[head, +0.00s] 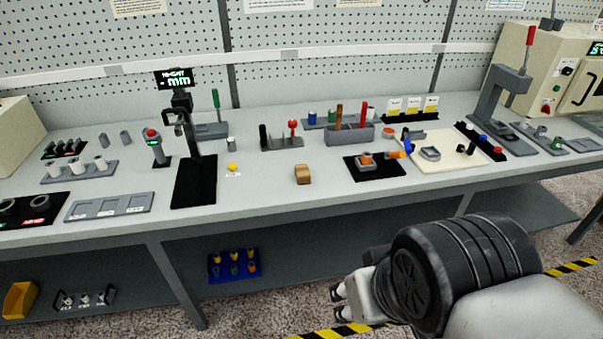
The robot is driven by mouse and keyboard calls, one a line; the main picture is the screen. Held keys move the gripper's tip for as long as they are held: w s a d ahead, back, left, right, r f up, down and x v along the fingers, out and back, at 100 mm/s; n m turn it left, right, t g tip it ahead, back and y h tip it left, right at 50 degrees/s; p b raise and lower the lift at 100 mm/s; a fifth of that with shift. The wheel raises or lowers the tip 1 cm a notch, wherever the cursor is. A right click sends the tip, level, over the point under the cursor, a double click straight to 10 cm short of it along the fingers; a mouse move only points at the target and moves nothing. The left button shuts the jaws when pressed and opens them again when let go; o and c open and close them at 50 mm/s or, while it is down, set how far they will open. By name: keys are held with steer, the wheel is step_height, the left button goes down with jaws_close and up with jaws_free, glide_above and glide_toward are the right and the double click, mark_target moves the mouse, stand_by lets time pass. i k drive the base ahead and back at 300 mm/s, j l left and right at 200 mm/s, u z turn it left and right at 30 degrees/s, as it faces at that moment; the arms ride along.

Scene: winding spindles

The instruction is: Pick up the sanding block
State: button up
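A tan, wood-coloured block (303,174), which looks like the sanding block, lies on the grey bench top near its front edge, around the middle of the picture. Nothing touches it. My gripper (339,302) is low in front of the bench, below the bench top and well apart from the block. Its two dark fingertips point left and show a gap between them, with nothing held. Much of the gripper is hidden behind my own wrist.
Left of the block are a yellow knob (233,168) and a height gauge on a black base (194,183). Right of it is a black mat (357,174) with an orange-topped part. Behind stands a grey tool holder (350,134). Bench surface directly around the block is clear.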

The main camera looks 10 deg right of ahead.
mark_target(303, 172)
steer(key=i+l, duration=0.25)
steer(key=i, duration=0.25)
steer(key=i+l, duration=0.25)
steer(key=i, duration=0.2)
steer(key=i+l, duration=0.25)
steer(key=i, duration=0.25)
steer(key=u, duration=0.05)
